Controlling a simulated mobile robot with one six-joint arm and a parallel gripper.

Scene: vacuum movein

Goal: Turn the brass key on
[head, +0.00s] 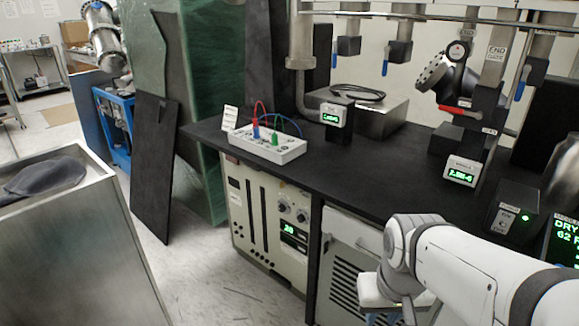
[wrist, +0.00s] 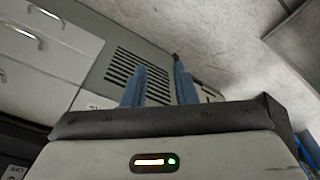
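I cannot make out a brass key in either view. A cream instrument cabinet (head: 265,222) with knobs, dark slots and a green display reading about 38 stands under the black bench; any key on it is too small to tell. My gripper (wrist: 161,85) shows two blue fingers apart with nothing between them. It points down past a louvred grey panel (wrist: 140,73) toward the floor. In the head view my arm comes in from the lower right, and the gripper is mostly cut off at the bottom edge, in front of the louvred cabinet (head: 345,245).
The black bench top (head: 365,180) carries a white box (head: 268,146) with coloured leads, a metal box (head: 375,116) and small green displays. Pipes with blue-handled valves and one red handle rise behind. A steel cart (head: 65,235) stands at the left, with open floor (head: 180,260) between.

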